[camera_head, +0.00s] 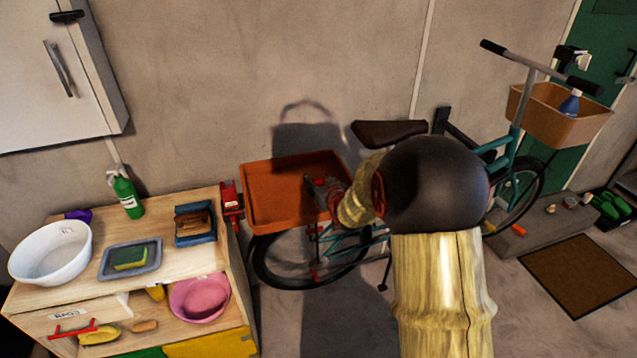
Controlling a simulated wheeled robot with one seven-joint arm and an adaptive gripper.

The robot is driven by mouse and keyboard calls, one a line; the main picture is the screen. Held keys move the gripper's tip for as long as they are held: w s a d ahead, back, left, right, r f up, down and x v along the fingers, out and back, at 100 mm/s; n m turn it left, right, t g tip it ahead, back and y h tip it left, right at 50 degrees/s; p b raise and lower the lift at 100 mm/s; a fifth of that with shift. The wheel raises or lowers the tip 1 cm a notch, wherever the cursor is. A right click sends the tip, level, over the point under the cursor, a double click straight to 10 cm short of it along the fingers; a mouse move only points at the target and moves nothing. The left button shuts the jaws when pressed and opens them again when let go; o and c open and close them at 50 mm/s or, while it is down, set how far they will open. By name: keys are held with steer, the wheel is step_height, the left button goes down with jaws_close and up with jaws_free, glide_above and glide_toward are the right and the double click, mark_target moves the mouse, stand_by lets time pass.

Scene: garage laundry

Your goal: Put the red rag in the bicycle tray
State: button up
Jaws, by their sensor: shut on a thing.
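The bicycle tray (262,172) is a shallow orange-brown box on the rear of the teal bicycle, against the wall. My gripper (318,188) is over the right part of this tray and looks small and dark red from here. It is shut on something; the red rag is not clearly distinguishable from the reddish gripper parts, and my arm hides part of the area. I cannot tell whether the held thing touches the tray floor. The visible left part of the tray is empty.
A wooden cabinet (75,292) at left bears a white basin (48,255), green bottle (127,196), sponge dish (133,270) and blue tray (196,238). A red object (231,198) stands between cabinet and tray. The bicycle saddle (385,132) and front basket (550,128) lie rightward.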

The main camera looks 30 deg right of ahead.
steer(key=shift+f, duration=0.15)
steer(key=o, duration=1.1)
steer(key=shift+r, duration=0.25)
steer(key=p+v, duration=0.3)
steer(key=v, duration=0.8)
steer(key=shift+s+a+r, duration=0.1)
steer(key=shift+s+r, duration=0.05)
steer(key=shift+s, duration=0.15)
steer(key=s+a+r+n+g+y, duration=0.1)
steer(key=s+a+r+g, duration=0.3)
steer(key=s+a, duration=0.7)
steer(key=s+a+r+n+g+y, duration=0.2)
steer(key=s+a+r+g, duration=0.2)
steer(key=s+a, duration=0.7)
steer(key=s+r, duration=0.1)
steer(key=s, duration=0.3)
steer(key=shift+a+r+y, duration=0.3)
steer(key=shift+a+r, duration=0.05)
